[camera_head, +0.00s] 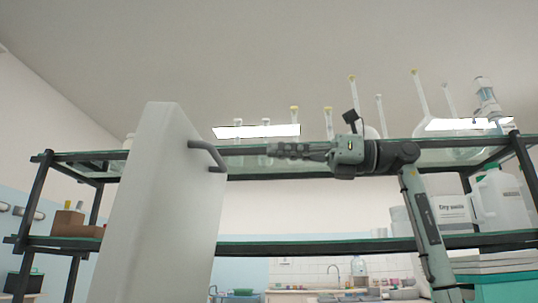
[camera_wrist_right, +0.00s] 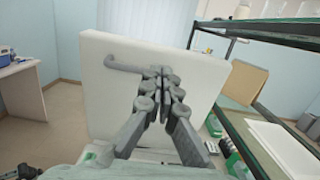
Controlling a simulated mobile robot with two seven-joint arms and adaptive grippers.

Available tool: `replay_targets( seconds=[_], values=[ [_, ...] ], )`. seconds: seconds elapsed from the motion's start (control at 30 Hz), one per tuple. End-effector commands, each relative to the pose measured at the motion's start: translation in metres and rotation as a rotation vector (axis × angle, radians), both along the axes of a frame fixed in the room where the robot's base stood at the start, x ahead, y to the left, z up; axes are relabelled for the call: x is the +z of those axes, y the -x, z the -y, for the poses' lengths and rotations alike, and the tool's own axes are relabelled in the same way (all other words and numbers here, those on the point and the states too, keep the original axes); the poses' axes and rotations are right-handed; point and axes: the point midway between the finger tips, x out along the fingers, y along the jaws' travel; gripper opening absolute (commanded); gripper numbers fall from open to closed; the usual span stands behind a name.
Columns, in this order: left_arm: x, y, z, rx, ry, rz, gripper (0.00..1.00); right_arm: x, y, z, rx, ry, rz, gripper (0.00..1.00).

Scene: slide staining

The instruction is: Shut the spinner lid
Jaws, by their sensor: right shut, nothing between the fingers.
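The spinner lid (camera_head: 165,200) is a thick white slab standing raised and nearly upright in the left half of the head view. Its grey bar handle (camera_head: 208,155) is on its right side. The spinner's body is hidden. My left gripper is not in view.
A dark-framed glass shelf (camera_head: 270,248) runs behind the lid and my right arm, with several long-necked flasks on top. A white jug (camera_head: 498,203) stands at the right. A white side table (camera_wrist_right: 25,85) is at left in the wrist view.

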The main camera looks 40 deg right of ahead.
Motion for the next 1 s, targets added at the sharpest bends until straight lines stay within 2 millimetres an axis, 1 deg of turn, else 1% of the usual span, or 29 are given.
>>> replay_targets(
  seconds=[0.03, 0.1, 0.3, 0.5, 0.7, 1.0],
  values=[
    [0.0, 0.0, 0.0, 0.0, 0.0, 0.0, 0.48, 0.001, -0.01, -0.008, 0.003, 0.003, -0.003, 0.0],
    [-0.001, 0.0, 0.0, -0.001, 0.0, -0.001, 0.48, 0.002, -0.021, -0.019, 0.005, 0.003, -0.001, 0.0],
    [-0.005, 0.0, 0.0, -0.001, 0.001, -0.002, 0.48, 0.007, -0.053, -0.047, 0.004, 0.003, -0.001, 0.0],
    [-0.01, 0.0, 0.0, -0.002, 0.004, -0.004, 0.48, 0.011, -0.075, -0.065, 0.002, 0.001, -0.001, 0.0],
    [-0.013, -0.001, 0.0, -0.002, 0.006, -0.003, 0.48, 0.012, -0.084, -0.072, 0.001, 0.001, -0.001, 0.0],
    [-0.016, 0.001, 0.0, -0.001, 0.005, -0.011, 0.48, 0.011, -0.085, -0.073, 0.001, 0.001, -0.001, 0.0]
  ],
)
